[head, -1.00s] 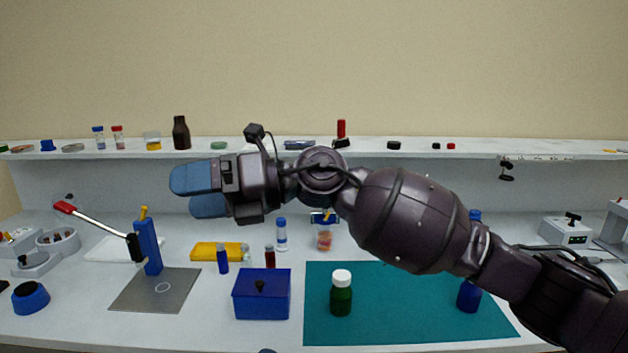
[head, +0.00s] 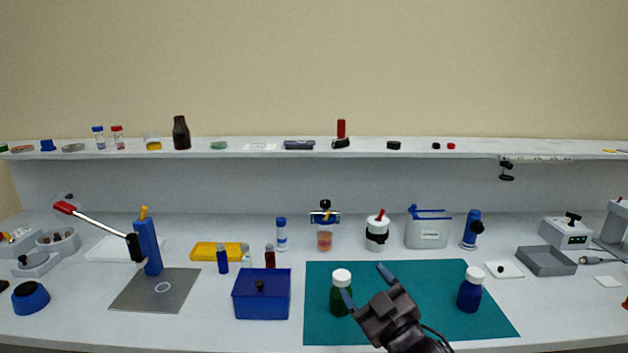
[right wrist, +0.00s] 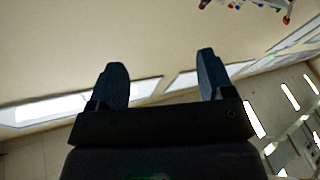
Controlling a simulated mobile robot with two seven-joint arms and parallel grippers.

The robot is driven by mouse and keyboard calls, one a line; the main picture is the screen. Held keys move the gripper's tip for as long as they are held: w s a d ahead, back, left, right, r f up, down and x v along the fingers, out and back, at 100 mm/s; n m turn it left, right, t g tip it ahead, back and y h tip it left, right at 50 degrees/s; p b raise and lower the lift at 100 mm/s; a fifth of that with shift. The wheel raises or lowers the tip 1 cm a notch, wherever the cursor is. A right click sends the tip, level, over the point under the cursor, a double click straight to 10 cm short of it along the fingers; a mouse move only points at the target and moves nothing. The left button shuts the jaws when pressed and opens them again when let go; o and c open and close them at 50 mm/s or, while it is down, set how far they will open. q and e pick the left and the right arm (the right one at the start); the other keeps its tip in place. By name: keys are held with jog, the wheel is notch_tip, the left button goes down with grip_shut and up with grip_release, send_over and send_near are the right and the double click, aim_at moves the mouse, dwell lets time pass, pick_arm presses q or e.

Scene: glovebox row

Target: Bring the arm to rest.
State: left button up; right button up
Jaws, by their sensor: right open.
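My right gripper (head: 366,284) is low in the head view, in front of the teal mat (head: 440,285). Its two blue fingers are spread apart with nothing between them. In the right wrist view the open fingers (right wrist: 162,82) show against a plain wall and ceiling lights. One finger overlaps the edge of a green bottle with a white cap (head: 341,281); I cannot tell whether they touch. A blue bottle with a white cap (head: 470,290) stands to the right of the gripper. My left gripper is not in view.
A blue box (head: 262,294) stands left of the mat, with a grey plate (head: 155,290) and a blue stand with a red-tipped lever (head: 148,245) farther left. A grey tray (head: 546,261) lies at right. A long shelf (head: 400,150) crosses the back.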

jog(key=s+d+f+m+g+h, duration=0.2)
jog(key=s+d+f+m+h, duration=0.15)
jog(key=s+d+f, duration=0.45)
jog(key=s+d+f+m+g+h, duration=0.15)
jog(key=s+d+f+m, duration=0.3)
jog(key=f, duration=0.65)
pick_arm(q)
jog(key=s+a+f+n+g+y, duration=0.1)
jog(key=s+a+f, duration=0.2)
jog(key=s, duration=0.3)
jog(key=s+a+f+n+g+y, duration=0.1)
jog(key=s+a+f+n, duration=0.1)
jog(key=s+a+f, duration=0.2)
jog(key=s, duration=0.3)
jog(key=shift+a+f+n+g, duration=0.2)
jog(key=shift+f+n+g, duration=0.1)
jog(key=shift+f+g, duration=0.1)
pick_arm(e)
jog(key=s+d+f+g+h, duration=0.1)
jog(key=s+d+f+g, duration=0.1)
jog(key=s+f, duration=0.3)
jog(key=s+d+f+m+g+h, duration=0.1)
jog(key=s+f, duration=0.5)
jog(key=s, duration=0.6)
jog(key=shift+d+g+h, duration=0.35)
jog(key=shift+d+h, duration=0.25)
jog(key=shift+d, duration=0.55)
